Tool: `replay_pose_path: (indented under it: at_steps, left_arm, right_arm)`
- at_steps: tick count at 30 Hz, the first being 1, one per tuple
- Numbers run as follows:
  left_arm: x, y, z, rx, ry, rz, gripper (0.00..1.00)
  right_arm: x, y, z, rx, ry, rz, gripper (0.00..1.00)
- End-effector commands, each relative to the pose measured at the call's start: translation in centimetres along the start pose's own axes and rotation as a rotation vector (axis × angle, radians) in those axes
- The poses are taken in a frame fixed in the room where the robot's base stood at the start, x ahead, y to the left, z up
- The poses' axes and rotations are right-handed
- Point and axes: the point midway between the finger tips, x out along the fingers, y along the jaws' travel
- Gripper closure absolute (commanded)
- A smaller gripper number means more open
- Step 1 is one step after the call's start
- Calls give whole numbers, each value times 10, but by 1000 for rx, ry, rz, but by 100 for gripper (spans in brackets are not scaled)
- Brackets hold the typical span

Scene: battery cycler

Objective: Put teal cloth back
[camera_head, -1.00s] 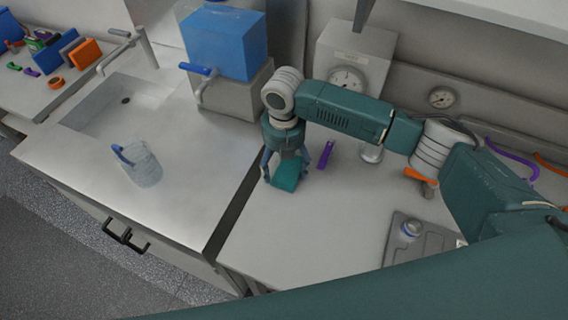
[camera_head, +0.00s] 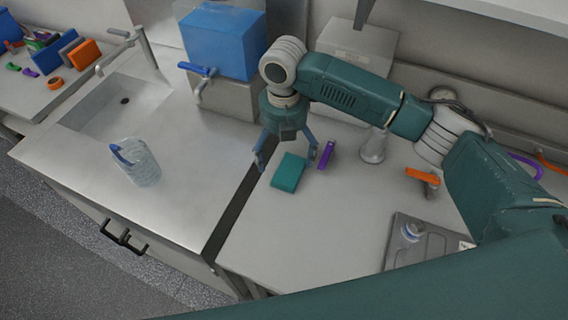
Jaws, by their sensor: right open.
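The teal cloth (camera_head: 288,173) is a flat folded block lying on the light worktop, close to the seam beside the sink counter. My right gripper (camera_head: 290,158) is above and behind it, fingers spread wide and pointing down, with nothing between them. The cloth shows whole and looks clear of both fingers. My left gripper does not show.
A purple item (camera_head: 326,154) stands just right of the cloth, close to the right finger. An orange-handled item (camera_head: 422,177) and a grey tray (camera_head: 397,251) lie farther right. A clear jug (camera_head: 135,162) stands on the sink counter (camera_head: 180,190). A blue tank (camera_head: 222,40) is behind.

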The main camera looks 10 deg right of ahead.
Motion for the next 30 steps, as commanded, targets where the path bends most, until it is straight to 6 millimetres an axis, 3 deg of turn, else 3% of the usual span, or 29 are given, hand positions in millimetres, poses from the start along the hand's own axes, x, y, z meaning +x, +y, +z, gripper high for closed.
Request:
replay_pose_path:
  at_steps: [6,10,30]
  left_arm:
    - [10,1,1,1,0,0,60]
    - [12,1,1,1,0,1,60]
    - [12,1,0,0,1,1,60]
  right_arm:
    - [-41,1,0,1,-1,2,6]
    - [-55,0,0,0,1,0,6]
    - [-61,0,0,0,2,-1,6]
